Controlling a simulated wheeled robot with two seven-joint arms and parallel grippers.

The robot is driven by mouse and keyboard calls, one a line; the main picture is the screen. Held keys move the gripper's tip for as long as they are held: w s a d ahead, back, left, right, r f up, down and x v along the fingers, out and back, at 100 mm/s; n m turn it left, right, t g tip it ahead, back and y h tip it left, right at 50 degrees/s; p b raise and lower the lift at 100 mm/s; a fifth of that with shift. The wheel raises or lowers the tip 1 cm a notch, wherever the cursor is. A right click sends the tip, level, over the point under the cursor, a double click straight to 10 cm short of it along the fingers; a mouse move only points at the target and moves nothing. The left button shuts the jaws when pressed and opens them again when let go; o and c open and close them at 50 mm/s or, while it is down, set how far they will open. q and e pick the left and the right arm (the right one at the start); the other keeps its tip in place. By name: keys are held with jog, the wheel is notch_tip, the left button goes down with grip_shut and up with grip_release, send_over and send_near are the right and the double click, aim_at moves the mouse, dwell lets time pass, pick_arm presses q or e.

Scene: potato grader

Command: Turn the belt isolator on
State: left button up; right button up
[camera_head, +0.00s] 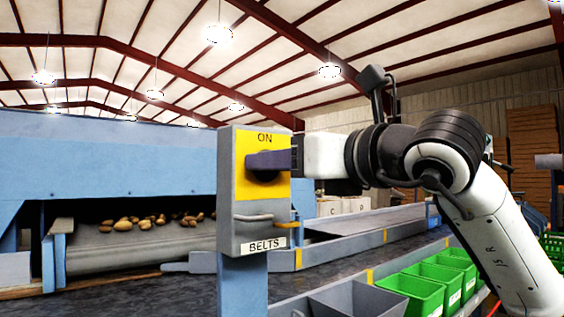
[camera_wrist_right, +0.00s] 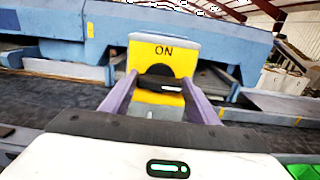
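The belt isolator (camera_head: 228,190) is a grey box on a blue post, with a yellow plate marked ON at the top and a BELTS label below. Its dark rotary knob (camera_wrist_right: 160,83) shows in the right wrist view, lying roughly level across the yellow plate below the word ON. My right gripper (camera_wrist_right: 160,82) has its two purple fingers spread, one at each end of the knob. I cannot tell if they touch it. In the head view the right gripper (camera_head: 261,161) reaches in from the right and partly hides the knob. My left gripper is not in view.
A conveyor with potatoes (camera_head: 124,225) runs behind on the left. A grey bin (camera_head: 345,300) and green crates (camera_head: 412,290) stand at the lower right, below my right arm. A grey belt (camera_head: 365,222) runs behind the isolator to the right.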

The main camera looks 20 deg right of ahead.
jog(key=shift+n, duration=0.3)
jog(key=shift+s+a+f+n, duration=0.1)
jog(key=shift+n, duration=4.2)
jog(key=shift+a+f+n, duration=0.1)
jog(key=shift+n, duration=4.2)
jog(key=o, duration=1)
jog(key=shift+o, duration=0.2)
